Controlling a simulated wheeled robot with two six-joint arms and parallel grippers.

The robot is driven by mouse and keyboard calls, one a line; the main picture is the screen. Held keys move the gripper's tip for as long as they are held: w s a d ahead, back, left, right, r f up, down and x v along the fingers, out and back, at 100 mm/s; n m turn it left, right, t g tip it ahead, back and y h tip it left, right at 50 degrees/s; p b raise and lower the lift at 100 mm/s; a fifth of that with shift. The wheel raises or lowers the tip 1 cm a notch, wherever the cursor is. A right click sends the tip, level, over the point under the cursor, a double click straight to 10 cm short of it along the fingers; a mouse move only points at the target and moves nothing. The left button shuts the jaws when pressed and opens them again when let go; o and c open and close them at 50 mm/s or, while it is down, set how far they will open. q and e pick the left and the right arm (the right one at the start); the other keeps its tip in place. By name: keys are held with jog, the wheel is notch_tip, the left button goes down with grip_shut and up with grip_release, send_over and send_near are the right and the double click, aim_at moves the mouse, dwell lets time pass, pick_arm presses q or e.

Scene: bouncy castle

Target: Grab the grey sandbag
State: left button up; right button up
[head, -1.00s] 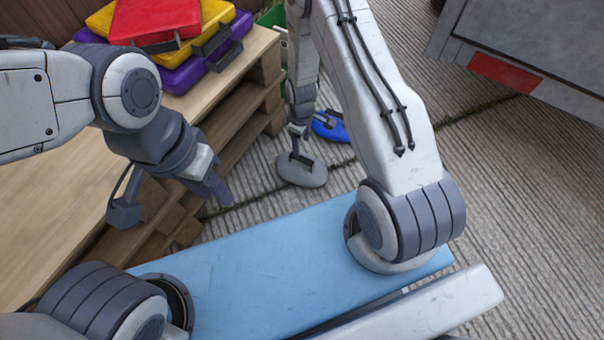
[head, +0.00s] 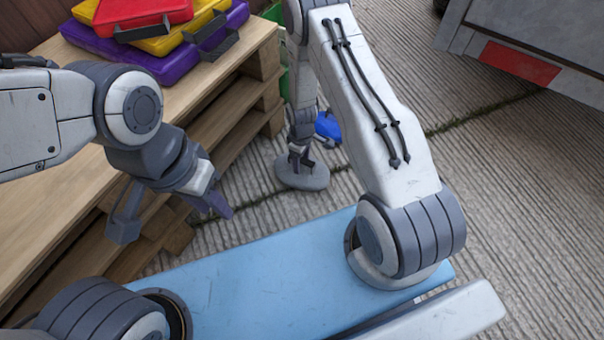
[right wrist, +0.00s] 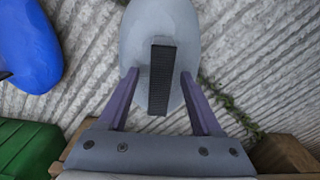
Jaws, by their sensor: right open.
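The grey sandbag (head: 312,181) lies on the ribbed concrete beyond my blue base. It is a rounded pad with a dark strap handle on top. In the right wrist view the grey sandbag (right wrist: 178,40) lies straight ahead, and its dark strap runs between the two purple fingers. My right gripper (head: 301,160) points down over the sandbag; in the right wrist view the gripper (right wrist: 158,95) is open, one finger on each side of the strap. Contact is hard to tell. My left gripper (head: 180,215) hangs empty and open beside the pallet stack.
A blue sandbag (head: 328,127) lies just behind the grey one and shows in the right wrist view (right wrist: 25,45). A green item (right wrist: 28,150) is close by. A wooden pallet stack (head: 235,95) with red, yellow and purple bags stands left. A grey trailer-like body (head: 540,45) stands right.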

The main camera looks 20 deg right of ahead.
jog(key=shift+r, duration=0.1)
grip_shut()
jog(key=shift+w, duration=0.1)
dwell(1.1)
